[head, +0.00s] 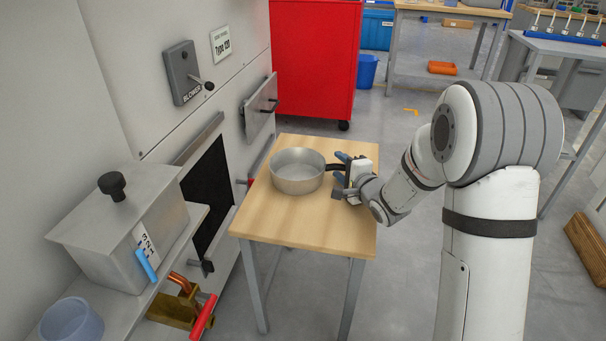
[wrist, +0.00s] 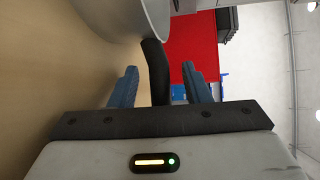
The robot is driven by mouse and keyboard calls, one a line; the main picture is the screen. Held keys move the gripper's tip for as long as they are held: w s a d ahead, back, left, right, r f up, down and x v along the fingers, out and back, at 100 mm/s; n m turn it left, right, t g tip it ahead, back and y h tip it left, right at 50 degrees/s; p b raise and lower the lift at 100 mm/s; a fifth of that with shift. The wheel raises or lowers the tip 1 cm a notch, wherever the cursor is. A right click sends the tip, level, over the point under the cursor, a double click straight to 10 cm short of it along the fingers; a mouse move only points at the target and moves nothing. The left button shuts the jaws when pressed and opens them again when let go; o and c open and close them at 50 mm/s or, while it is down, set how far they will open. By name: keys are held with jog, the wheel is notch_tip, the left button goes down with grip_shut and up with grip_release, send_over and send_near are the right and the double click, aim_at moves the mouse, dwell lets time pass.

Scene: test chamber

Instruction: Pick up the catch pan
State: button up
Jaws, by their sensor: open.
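The catch pan (head: 298,178) is a round grey metal pan with a dark handle. It stands upright on a small wooden-topped table (head: 290,229). My gripper (head: 340,169) is at the pan's right side, by the handle. In the wrist view the blue fingers of my gripper (wrist: 158,84) are apart, with the black handle (wrist: 156,72) between them. I see a gap on both sides of the handle. The pan's wall (wrist: 130,14) shows at the top of the wrist view.
Left of the table is a grey cabinet with an open dark hatch (head: 207,190). A metal box (head: 120,235) with a black knob sits on a shelf at the left. A red cabinet (head: 313,60) stands behind the table. The table's front part is clear.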

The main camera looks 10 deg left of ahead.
grip_shut()
dwell(0.3)
jog(key=shift+r, duration=0.15)
